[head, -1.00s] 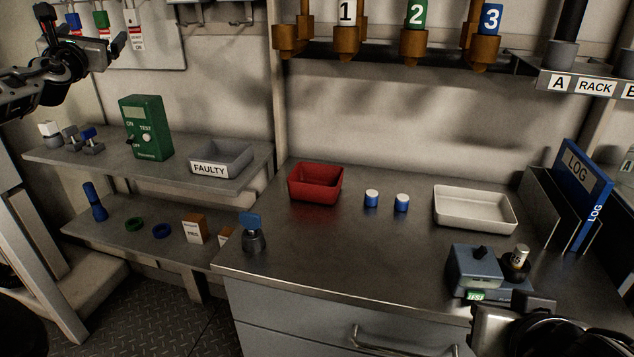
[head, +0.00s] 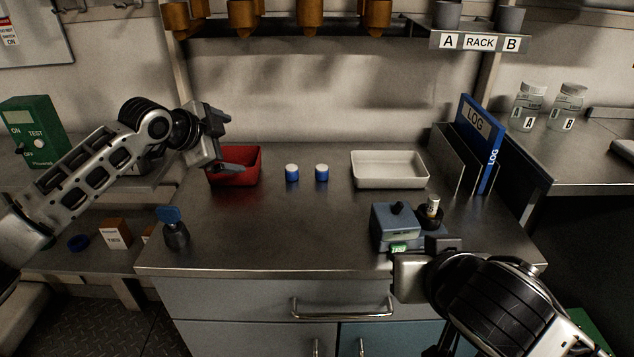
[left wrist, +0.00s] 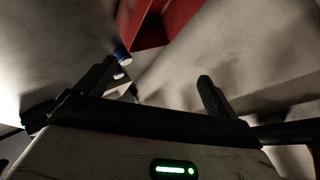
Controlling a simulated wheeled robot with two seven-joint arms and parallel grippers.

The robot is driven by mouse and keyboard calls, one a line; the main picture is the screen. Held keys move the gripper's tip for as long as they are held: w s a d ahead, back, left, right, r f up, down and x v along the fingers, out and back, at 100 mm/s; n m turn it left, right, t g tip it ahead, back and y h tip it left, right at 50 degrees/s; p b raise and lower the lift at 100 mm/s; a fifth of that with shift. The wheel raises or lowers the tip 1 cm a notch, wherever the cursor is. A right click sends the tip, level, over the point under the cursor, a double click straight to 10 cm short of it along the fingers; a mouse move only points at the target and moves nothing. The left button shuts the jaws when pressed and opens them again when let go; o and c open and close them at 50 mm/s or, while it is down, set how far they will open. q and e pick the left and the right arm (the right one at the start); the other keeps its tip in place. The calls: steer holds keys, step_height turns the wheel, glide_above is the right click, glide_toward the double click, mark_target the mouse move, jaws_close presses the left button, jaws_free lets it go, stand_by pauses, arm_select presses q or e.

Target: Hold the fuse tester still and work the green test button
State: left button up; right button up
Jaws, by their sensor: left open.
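The fuse tester (head: 396,222) is a blue-grey box with a dark knob on the right part of the bench. Its green test button (head: 399,249) shows low on its front. A pale fuse (head: 433,205) stands upright in a dark round socket at its right. My right gripper (head: 428,256) is just in front of the tester; its fingers cannot be made out, nor whether it touches. My left gripper (head: 226,146) is open and empty in front of or above the red bin (head: 235,180), well left of the tester. Its two fingers show apart in the left wrist view (left wrist: 158,88).
Two blue-and-white cylinders (head: 292,173) and a white tray (head: 390,155) stand at the back. A blue log binder (head: 480,140) is at right. A blue-topped dark object (head: 175,228) stands front left. The bench middle is clear. A green ON/OFF box (head: 33,130) is far left.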

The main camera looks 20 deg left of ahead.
arm_select(q)
steer(key=s+d+g+h, duration=0.2)
steer(key=d+h, duration=0.3)
steer(key=d, duration=0.5)
steer(key=g+h, duration=0.3)
steer(key=h, duration=0.3)
glide_toward(398, 206)
steer(key=shift+m, duration=0.3)
steer(key=x, duration=1.1)
steer(key=shift+s, duration=0.1)
steer(key=c, duration=1.2)
arm_select(e)
jaws_close()
